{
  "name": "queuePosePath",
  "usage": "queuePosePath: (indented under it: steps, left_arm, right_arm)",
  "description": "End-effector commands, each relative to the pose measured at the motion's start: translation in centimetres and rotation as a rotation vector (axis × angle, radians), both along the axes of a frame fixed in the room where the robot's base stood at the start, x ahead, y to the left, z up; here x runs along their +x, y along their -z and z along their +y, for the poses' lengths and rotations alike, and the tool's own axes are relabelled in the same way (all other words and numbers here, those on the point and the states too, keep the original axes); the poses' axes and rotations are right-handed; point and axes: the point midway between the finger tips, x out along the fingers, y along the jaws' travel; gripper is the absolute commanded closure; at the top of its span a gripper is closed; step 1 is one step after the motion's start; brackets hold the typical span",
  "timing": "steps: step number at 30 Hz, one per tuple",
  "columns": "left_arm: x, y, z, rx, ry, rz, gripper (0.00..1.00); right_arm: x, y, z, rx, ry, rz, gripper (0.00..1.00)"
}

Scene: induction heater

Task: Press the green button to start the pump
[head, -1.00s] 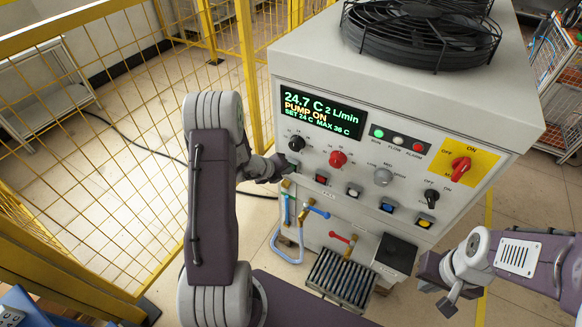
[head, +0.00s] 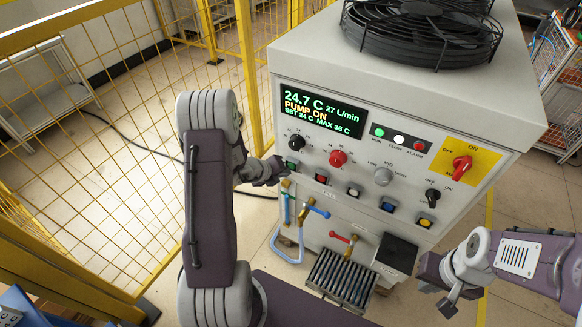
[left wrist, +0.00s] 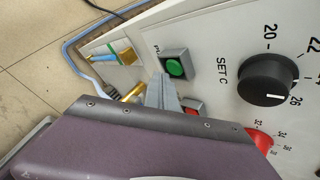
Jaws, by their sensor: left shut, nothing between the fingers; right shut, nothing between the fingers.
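The green button (head: 292,166) sits at the left end of the button row on the grey machine's front panel. It also shows in the left wrist view (left wrist: 175,68), in a dark square frame. My left gripper (head: 280,172) is shut and empty, just left of the button. In the left wrist view its fingertips (left wrist: 161,84) are close beside the button's frame and leave the green face uncovered. I cannot tell the exact gap to the panel. The display (head: 320,110) reads PUMP ON, 24.7 C, 27 L/min. My right gripper (head: 449,301) is shut and empty, low at the right.
A red button (head: 321,179) is right of the green one, with white, blue and yellow buttons beyond. A black knob (head: 296,142) is above. Blue-handled pipes (head: 288,210) are below. A yellow mesh fence (head: 90,130) stands at the left.

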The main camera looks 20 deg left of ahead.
Motion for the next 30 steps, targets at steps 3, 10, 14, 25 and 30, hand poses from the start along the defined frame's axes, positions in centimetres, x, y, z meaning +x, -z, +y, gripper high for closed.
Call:
queuePosePath:
  steps: [3, 10, 14, 25, 30]
  left_arm:
    - [0.0, 0.0, 0.0, 0.000, 0.000, 0.001, 1.00]
    - [-1.9, 0.2, 0.2, 0.000, -0.001, 0.002, 1.00]
    - [-3.2, 0.2, 0.3, -0.001, -0.001, 0.003, 1.00]
    - [-5.0, 0.0, 0.4, 0.000, 0.000, 0.001, 1.00]
    - [-5.0, 0.0, 0.4, 0.000, 0.000, 0.001, 1.00]
  right_arm:
    - [0.0, 0.0, 0.0, 0.000, 0.000, 0.000, 1.00]
    - [0.0, 0.7, 0.0, 0.000, 0.000, 0.000, 1.00]
    - [0.0, 1.0, 0.0, 0.000, 0.000, 0.000, 1.00]
    - [0.0, 1.3, 0.0, 0.000, 0.000, 0.000, 1.00]
    - [0.0, 1.3, 0.0, 0.000, 0.000, 0.000, 1.00]
